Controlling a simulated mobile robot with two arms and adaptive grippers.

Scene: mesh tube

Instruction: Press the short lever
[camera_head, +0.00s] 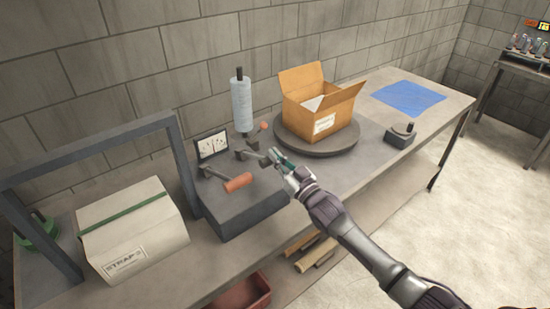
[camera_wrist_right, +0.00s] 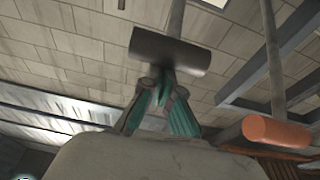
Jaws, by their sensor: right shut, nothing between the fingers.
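A dark grey control box (camera_head: 240,208) on the bench carries a gauge panel (camera_head: 213,145) and levers. One lever has a red-orange handle (camera_head: 238,182); another, behind it, has a dark handle (camera_head: 266,161). I cannot tell for sure which lever is shorter. My right gripper (camera_head: 277,156) is shut and empty, beside the dark handle. In the right wrist view the dark handle (camera_wrist_right: 170,51) lies across just beyond the teal fingertips (camera_wrist_right: 160,78); contact is unclear. The orange handle (camera_wrist_right: 275,131) is off to the right there. My left gripper is not in view.
An open cardboard box (camera_head: 320,108) stands on a round turntable (camera_head: 345,140) right of the levers. A film roll (camera_head: 242,104) stands behind. A white box with a green strap (camera_head: 130,230) sits under a grey frame (camera_head: 95,148). A blue sheet (camera_head: 408,97) lies far right.

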